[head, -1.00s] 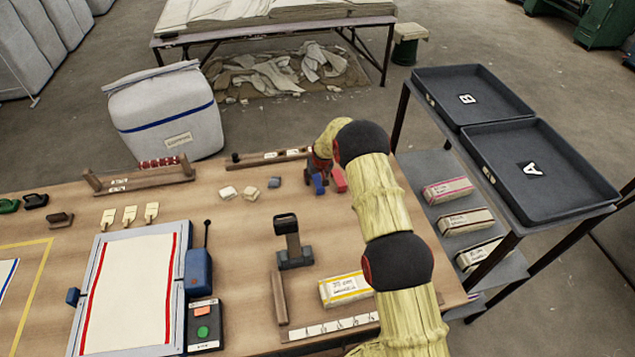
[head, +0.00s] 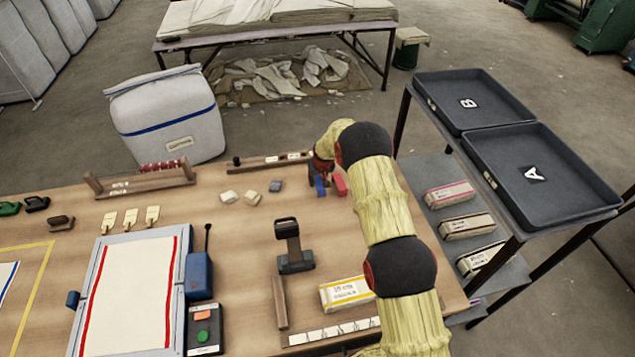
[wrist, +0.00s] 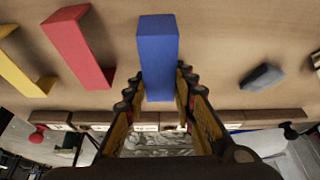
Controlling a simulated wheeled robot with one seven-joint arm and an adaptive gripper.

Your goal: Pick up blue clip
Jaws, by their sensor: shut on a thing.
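The blue clip (wrist: 157,52) is a blue block-like piece at the upper middle of the wrist view. It also shows in the head view (head: 320,188), small and partly covered by my gripper. My gripper (wrist: 160,84) has one finger on each side of the clip's near end and is shut on it. In the head view my gripper (head: 320,174) is at the far side of the table, low over its top. I cannot tell whether the clip touches the table.
A red clip (wrist: 78,48) lies close to the left of the blue clip in the wrist view, with a yellow clip (wrist: 22,70) beyond it. A small grey piece (wrist: 262,77) lies to the right. A wooden rail (head: 270,161) runs behind. A post stand (head: 292,248) is nearer on the table.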

